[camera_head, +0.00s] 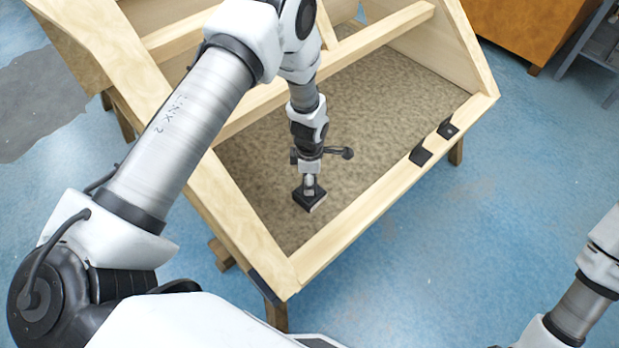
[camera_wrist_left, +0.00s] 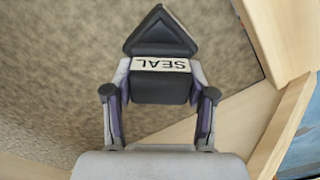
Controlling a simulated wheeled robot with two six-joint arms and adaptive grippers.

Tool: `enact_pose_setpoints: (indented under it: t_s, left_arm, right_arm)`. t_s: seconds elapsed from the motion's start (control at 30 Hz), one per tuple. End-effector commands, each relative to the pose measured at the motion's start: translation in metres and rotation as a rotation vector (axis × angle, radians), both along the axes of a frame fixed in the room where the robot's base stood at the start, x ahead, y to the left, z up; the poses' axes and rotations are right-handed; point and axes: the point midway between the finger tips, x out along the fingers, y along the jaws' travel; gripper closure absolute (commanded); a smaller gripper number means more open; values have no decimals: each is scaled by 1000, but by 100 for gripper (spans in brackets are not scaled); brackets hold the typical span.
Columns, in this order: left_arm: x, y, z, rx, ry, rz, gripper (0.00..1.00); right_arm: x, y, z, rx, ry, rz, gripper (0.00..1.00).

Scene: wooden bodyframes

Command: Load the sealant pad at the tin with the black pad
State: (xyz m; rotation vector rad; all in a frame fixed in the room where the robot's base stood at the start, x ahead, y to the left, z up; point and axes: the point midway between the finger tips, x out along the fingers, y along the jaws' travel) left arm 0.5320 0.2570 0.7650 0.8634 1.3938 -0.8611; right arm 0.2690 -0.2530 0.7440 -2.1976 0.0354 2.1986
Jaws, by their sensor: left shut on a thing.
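My left gripper (camera_head: 310,183) is shut on the sealant pad (camera_head: 309,198), a black block held over the speckled brown panel inside the wooden frame (camera_head: 361,229). In the left wrist view the sealant pad (camera_wrist_left: 160,86) sits between the two fingers of my left gripper (camera_wrist_left: 160,100). It has a dark triangular end and a white label that reads SEAL, upside down. I cannot tell how high the pad is above the panel. No tin can be made out in either view. My right arm shows at the lower right, but its gripper is out of view.
Two small black blocks (camera_head: 420,156) (camera_head: 448,129) sit on the frame's right rail. Wooden cross members (camera_head: 380,37) span the frame's far part. An orange-brown cabinet (camera_head: 532,28) stands at the back right. Blue floor (camera_head: 520,180) lies clear right of the frame.

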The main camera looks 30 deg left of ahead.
Motion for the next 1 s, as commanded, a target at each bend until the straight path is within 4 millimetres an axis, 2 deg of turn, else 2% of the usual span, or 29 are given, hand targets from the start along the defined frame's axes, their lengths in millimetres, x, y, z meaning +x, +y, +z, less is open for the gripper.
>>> enact_pose_setpoints:
  t_s: [1.0]
  left_arm:
    - [0,0,-10,0,0,0,72]
  right_arm:
    - [0,0,-6,0,0,0,60]
